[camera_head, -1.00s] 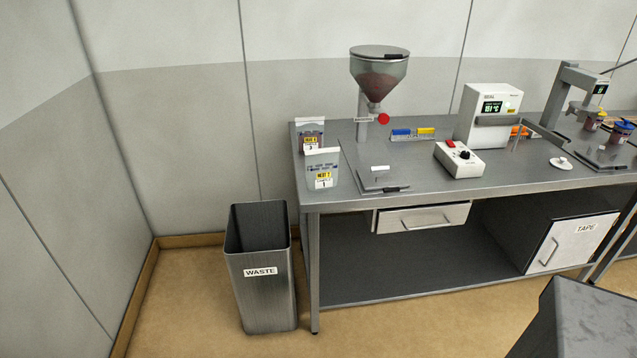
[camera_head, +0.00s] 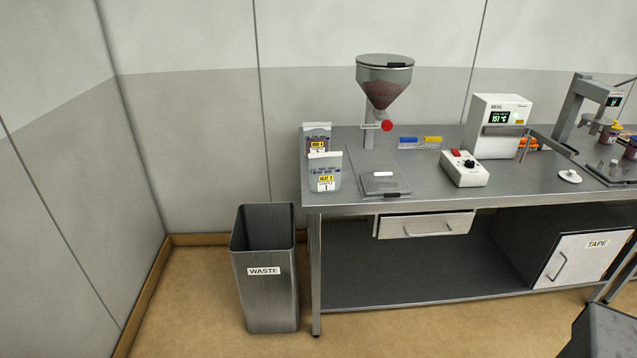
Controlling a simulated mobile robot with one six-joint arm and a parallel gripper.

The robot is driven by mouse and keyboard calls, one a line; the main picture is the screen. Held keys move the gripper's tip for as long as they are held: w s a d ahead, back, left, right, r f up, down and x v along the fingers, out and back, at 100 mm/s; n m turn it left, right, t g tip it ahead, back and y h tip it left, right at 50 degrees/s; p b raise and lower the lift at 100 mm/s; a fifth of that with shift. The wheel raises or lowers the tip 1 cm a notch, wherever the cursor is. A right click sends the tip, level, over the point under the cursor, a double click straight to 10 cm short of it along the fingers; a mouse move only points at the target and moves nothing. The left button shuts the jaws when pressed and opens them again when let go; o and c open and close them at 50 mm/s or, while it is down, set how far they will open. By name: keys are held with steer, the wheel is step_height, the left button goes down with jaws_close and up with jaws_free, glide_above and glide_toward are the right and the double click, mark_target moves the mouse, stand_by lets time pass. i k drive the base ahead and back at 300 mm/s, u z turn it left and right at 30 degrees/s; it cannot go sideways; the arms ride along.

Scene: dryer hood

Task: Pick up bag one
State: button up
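Bag one (camera_head: 325,173) is a clear pouch with a yellow and white label that appears to read 1. It stands upright at the left end of the steel bench, near the front edge. A second bag (camera_head: 317,139) with a similar label stands just behind it and is partly hidden by it. Nothing touches bag one from the front. My gripper is not in view. A dark grey block, which may be part of my own body, shows at the lower right corner.
The steel bench (camera_head: 480,199) also holds a hopper (camera_head: 384,80), a flat plate (camera_head: 384,184), a control box (camera_head: 464,169) and a sealer (camera_head: 498,125). A waste bin (camera_head: 265,295) stands on the floor at the bench's left end. Open floor lies in front.

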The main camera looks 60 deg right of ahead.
mark_target(324, 169)
steer(key=z, duration=0.1)
steer(key=i, duration=0.95)
steer(key=u, duration=0.05)
